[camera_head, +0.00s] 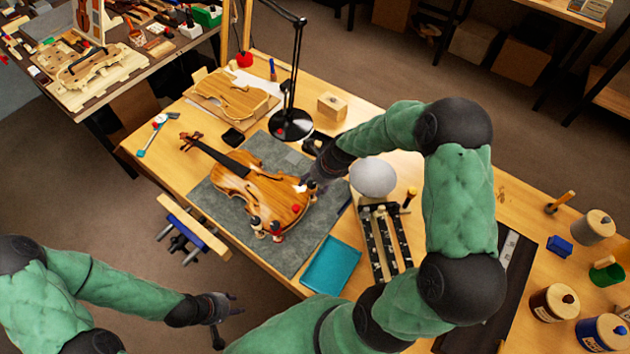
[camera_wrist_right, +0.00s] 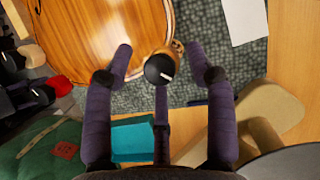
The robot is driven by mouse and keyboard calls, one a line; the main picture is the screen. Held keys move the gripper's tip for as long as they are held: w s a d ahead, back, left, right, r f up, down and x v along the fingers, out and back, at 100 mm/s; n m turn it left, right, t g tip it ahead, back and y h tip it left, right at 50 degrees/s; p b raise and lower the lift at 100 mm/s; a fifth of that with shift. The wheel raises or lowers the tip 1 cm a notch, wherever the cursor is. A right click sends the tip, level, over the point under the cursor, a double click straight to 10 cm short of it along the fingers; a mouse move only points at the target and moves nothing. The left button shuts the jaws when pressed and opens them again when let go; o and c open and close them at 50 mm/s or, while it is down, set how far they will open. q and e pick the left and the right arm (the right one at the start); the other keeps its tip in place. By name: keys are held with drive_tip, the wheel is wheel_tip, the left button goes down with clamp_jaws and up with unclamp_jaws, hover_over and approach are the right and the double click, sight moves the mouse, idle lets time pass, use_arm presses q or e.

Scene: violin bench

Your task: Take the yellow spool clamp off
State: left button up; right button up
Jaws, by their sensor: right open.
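A spool clamp with a black, white-marked knob and a yellowish-tan rim (camera_wrist_right: 160,68) stands at the edge of the violin (camera_head: 262,190). Most of its body is hidden under the knob in the right wrist view. My right gripper (camera_head: 311,182) is at the violin's right edge. In the right wrist view its fingers are open and spread around the clamp, with visible gaps at the sides. My left gripper (camera_head: 230,305) is empty with fingers apart, off the table's front edge.
Other spool clamps (camera_head: 277,231) stand on the violin's near edge. A teal tray (camera_head: 331,266) and a dark rack (camera_head: 381,240) lie to the right. A black lamp (camera_head: 292,122) stands behind the violin. The grey mat (camera_head: 300,247) has some bare room.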

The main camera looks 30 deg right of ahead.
drive_tip(key=c, duration=1.1)
drive_tip(key=shift+o, duration=1.1)
drive_tip(key=shift+r, duration=0.1)
clamp_jaws()
drive_tip(key=shift+d, duration=0.1)
